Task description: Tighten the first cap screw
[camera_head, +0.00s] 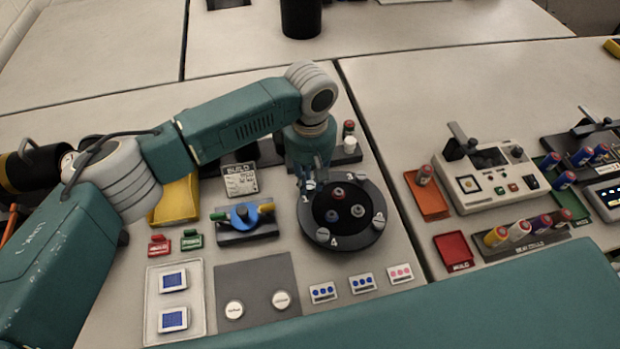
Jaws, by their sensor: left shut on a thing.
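A round black cylinder cap (366,239) lies on the table in the middle, with numerals on its rim. Pale cap screws sit around its rim, one at the lower left (323,235) and one at the right (378,219). Several small red- and blue-marked pieces stand in its dark centre. My left gripper (311,184) points down at the rim's upper left, close to numeral 1. It is shut on the cap screw there, which its fingers mostly hide. I cannot tell how deep that screw sits. My right gripper is out of view.
A blue-knobbed fixture (241,217) and yellow bin (177,201) stand left of the cap. A tester box (490,177), orange tray (427,201), red tray (453,251) and battery rack (520,242) are at right. My teal arm link crosses the lower right. The far tables are mostly clear.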

